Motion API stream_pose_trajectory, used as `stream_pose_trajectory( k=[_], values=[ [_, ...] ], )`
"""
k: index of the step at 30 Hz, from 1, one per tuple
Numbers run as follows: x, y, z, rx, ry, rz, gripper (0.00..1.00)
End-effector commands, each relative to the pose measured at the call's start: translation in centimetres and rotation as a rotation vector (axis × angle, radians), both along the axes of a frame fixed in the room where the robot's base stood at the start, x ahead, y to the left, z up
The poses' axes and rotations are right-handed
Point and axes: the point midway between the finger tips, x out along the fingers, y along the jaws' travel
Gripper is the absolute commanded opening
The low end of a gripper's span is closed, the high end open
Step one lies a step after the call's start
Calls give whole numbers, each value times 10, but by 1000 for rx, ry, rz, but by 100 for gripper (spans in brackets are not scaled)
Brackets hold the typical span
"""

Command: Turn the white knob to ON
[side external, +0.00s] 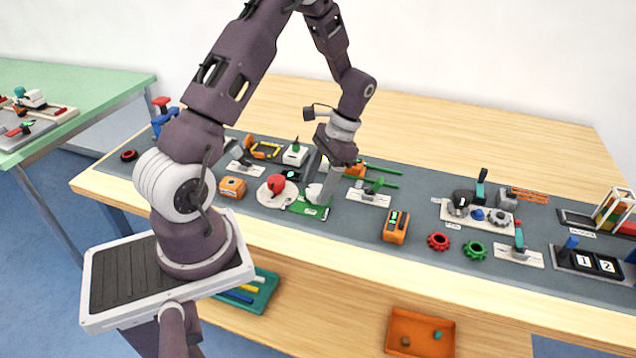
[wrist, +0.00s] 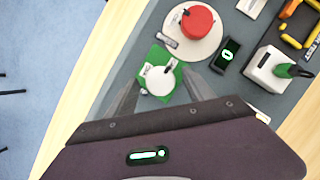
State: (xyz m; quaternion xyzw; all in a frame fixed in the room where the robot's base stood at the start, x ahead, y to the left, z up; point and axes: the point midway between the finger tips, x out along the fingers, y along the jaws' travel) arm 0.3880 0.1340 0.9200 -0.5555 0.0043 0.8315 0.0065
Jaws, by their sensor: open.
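The white knob (wrist: 158,81) sits on a green plate (wrist: 152,57) in the wrist view, with small pale labels around it too small to read. A narrow part of the knob points toward the upper right. My gripper (wrist: 159,79) is open, one finger on each side of the knob; I cannot tell whether they touch it. In the side view my gripper (side external: 322,186) points down over the green plate (side external: 308,209), and the knob (side external: 314,191) is partly hidden beside the fingers.
A red mushroom button (wrist: 198,20) on a round beige base stands close to the plate. A small black display (wrist: 228,55) with a green light and a white box with a green lever (wrist: 272,68) are nearby. An orange box (side external: 396,227) stands to the right in the side view.

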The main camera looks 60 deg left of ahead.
Motion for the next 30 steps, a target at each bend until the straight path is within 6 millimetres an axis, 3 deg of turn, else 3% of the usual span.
stream_pose_trajectory(
  k=[12,27,30],
  values=[
    [26,0,61,2,-2,-1,61],
    [27,0,65,0,-1,0,61],
    [28,-8,79,11,-33,-3,61]
  ],
)
